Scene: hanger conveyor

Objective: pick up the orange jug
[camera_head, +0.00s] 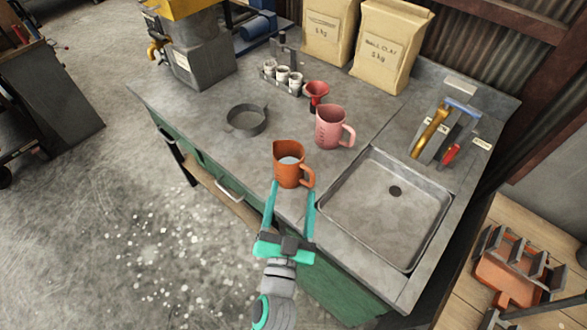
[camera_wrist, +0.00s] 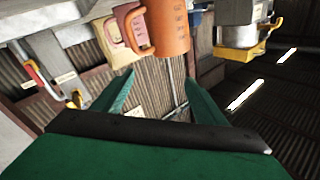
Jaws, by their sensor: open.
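The orange jug (camera_head: 288,165) stands upright on the grey worktop near its front edge, left of the sink, with its handle towards the right. Something pale shows inside it. My gripper (camera_head: 292,186) is open, its two teal fingers pointing at the jug from the front. The fingertips are close to the jug's lower part; I cannot tell whether they touch it.
A pink jug (camera_head: 330,128) stands just behind and right of the orange one. A red funnel (camera_head: 316,92), a grey ring-shaped pan (camera_head: 246,121) and small white jars (camera_head: 283,74) stand further back. The sink (camera_head: 385,213) is at right. Worktop left of the orange jug is clear.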

